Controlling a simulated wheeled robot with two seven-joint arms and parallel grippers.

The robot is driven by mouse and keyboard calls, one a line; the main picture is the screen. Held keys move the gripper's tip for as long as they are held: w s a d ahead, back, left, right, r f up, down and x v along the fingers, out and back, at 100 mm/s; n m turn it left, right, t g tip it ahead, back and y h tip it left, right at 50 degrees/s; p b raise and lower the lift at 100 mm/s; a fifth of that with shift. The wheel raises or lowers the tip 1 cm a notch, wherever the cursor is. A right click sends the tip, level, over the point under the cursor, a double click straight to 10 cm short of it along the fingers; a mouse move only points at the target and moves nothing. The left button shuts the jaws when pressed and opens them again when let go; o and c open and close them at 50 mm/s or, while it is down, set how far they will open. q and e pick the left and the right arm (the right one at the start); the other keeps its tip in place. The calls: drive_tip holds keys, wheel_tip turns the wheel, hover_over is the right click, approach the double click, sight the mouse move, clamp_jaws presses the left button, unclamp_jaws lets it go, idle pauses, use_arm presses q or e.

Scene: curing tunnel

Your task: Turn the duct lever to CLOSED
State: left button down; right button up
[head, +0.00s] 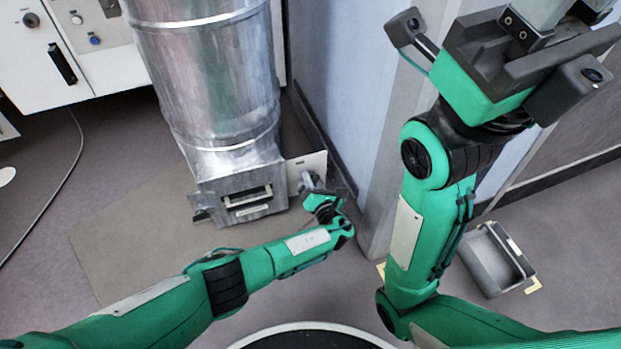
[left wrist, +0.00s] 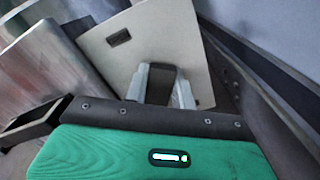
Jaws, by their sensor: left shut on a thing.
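The silver duct (head: 222,80) stands upright and ends in a metal box (head: 240,178) near the floor. A pale lever plate (head: 308,165) is fixed at the box's right side; it also shows in the left wrist view (left wrist: 140,45). My left gripper (head: 307,184) is in front of this plate. In the left wrist view its two grey fingers (left wrist: 160,86) are shut on the dark duct lever (left wrist: 161,82), which is mostly hidden between them. No CLOSED marking is readable. My right gripper (head: 545,25) is raised at the upper right, its fingertips cut off by the frame.
A blue-grey wall (head: 345,90) rises close to the right of the plate. A grey bin (head: 494,260) stands on the floor at the right. A white control cabinet (head: 40,60) is at the upper left. A cable lies on the left floor.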

use_arm(q)
drive_tip(key=shift+d+f+m, duration=0.1)
drive_tip(key=shift+d+m, duration=0.05)
drive_tip(key=shift+m, duration=0.15)
drive_tip(key=c, duration=1.2)
unclamp_jaws()
drive_tip(key=shift+o, duration=0.2)
